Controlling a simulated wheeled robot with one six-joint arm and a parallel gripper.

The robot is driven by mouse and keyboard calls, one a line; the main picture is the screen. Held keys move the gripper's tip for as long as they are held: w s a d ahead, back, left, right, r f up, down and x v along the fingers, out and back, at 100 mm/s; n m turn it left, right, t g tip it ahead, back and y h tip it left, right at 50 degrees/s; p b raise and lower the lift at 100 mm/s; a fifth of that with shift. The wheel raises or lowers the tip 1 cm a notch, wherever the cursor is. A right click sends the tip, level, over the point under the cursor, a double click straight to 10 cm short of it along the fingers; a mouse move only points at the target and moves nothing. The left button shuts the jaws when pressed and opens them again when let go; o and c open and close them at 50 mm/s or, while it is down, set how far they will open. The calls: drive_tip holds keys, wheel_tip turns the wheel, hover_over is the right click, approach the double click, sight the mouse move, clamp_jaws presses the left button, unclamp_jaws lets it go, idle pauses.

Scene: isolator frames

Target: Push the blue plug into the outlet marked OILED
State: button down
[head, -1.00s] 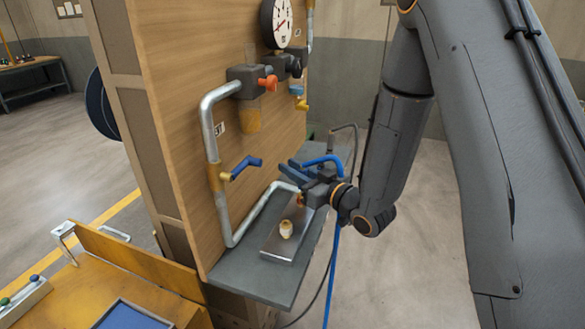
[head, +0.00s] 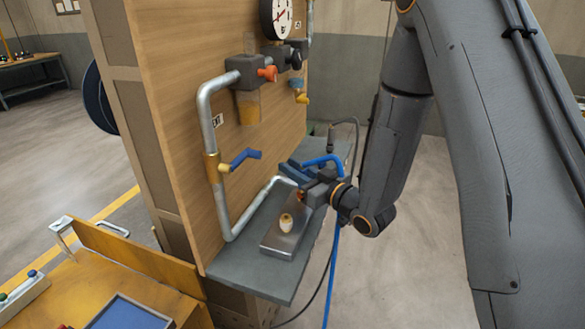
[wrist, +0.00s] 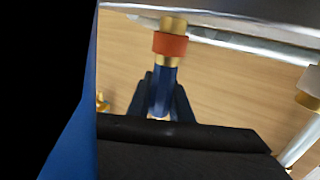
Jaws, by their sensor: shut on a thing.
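My gripper (wrist: 160,98) is shut on the blue plug (wrist: 161,82), which has a red-orange collar and a brass end pointing up in the wrist view. In the head view my gripper (head: 292,171) is in front of the wood panel, above the shelf, and the plug is mostly hidden. A blue hose (head: 334,265) hangs down by my wrist. On the panel are an outlet with an orange knob (head: 268,73) and one with a blue ring and brass end (head: 298,90). I cannot read the mark OILED on either. The held plug is apart from both.
A grey shelf (head: 225,265) carries a metal tray (head: 278,245) with a small pale fitting (head: 286,222). A silver pipe (head: 211,120) with a blue lever (head: 246,157) runs down the panel. A dial gauge (head: 279,15) is above. Floor is clear at right.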

drive_tip(key=c, duration=1.5)
unclamp_jaws()
drive_tip(key=b+v, duration=0.1)
drive_tip(key=v, duration=0.5)
drive_tip(key=shift+d+f+b, duration=0.1)
drive_tip(key=shift+d+b, duration=0.05)
drive_tip(key=shift+b, duration=0.15)
drive_tip(key=shift+v, duration=0.8)
